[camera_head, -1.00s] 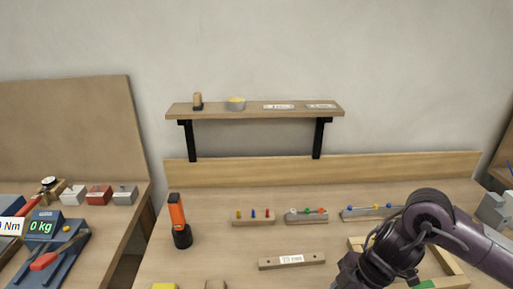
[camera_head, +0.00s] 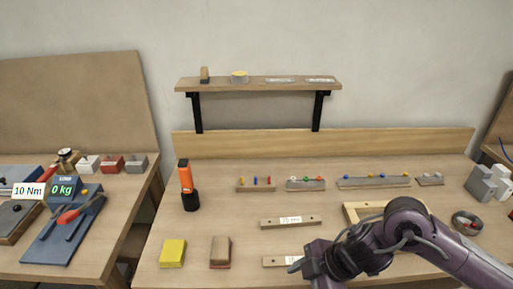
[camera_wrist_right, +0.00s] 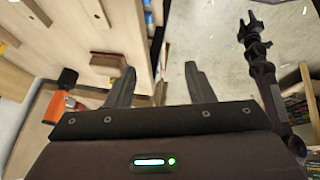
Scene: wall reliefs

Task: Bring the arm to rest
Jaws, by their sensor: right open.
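My right arm comes in from the right in the head view, with its dark gripper (camera_head: 297,264) low over the front part of the workbench (camera_head: 150,230). In the right wrist view the two fingers of this gripper (camera_wrist_right: 162,88) stand wide apart with nothing between them. The bench edge and the floor beyond show past the fingertips. My left gripper does not show in the head view.
A yellow block (camera_head: 173,253), a brown block (camera_head: 220,252) and an orange-black tool (camera_head: 188,186) stand left of the gripper. A labelled wooden bar (camera_head: 290,222) lies behind it. A wooden frame (camera_head: 352,215) is partly hidden by the arm. A shelf (camera_head: 258,83) hangs above.

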